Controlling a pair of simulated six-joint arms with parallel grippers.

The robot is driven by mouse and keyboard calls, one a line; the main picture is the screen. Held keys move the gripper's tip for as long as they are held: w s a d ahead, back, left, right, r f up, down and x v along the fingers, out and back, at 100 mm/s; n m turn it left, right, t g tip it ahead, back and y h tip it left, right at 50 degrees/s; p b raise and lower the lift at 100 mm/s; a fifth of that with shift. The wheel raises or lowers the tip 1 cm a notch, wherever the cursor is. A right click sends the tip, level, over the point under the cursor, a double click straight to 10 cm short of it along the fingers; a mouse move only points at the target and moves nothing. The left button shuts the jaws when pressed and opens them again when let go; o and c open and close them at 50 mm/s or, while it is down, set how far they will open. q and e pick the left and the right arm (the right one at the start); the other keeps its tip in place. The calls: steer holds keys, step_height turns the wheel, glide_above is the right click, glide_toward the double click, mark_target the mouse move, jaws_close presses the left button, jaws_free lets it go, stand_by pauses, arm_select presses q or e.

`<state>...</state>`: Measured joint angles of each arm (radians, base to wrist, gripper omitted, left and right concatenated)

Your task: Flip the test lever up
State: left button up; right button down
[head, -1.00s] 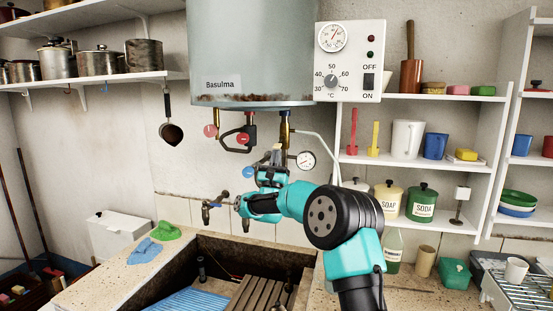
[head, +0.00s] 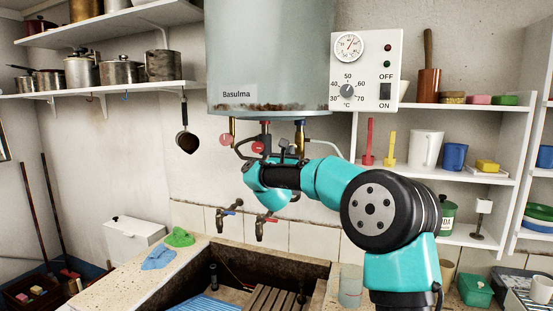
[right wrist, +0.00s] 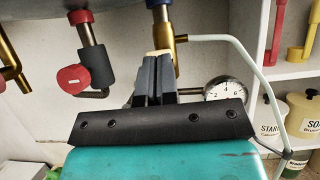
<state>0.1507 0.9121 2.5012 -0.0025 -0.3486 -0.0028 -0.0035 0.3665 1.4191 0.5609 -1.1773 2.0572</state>
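Under the grey boiler (head: 270,55), a valve with a red cap (right wrist: 80,17), a dark body (right wrist: 94,64) and a small dark lever (right wrist: 95,93) at its lower end shows left of my right gripper in the right wrist view. I take this lever to be the test lever; it points sideways, roughly level. In the head view the arm partly hides it. My right gripper (right wrist: 155,72) points up below the boiler, its dark fingers together with nothing clearly held. It is apart from the lever, right of it, in front of a brass pipe (right wrist: 163,35). My left gripper is out of view.
A pressure gauge (right wrist: 226,92) and a pale pipe (right wrist: 245,62) are close on the gripper's right. A red disc tag (right wrist: 73,78) hangs by the valve. Taps (head: 262,225) and the stone trough (head: 300,268) lie below. Shelves (head: 440,172) stand at right.

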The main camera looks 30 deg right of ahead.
steer(key=shift+d+r, duration=0.15)
steer(key=shift+r, duration=0.6)
steer(key=v, duration=1.3)
steer(key=shift+f, duration=0.15)
stand_by(0.3)
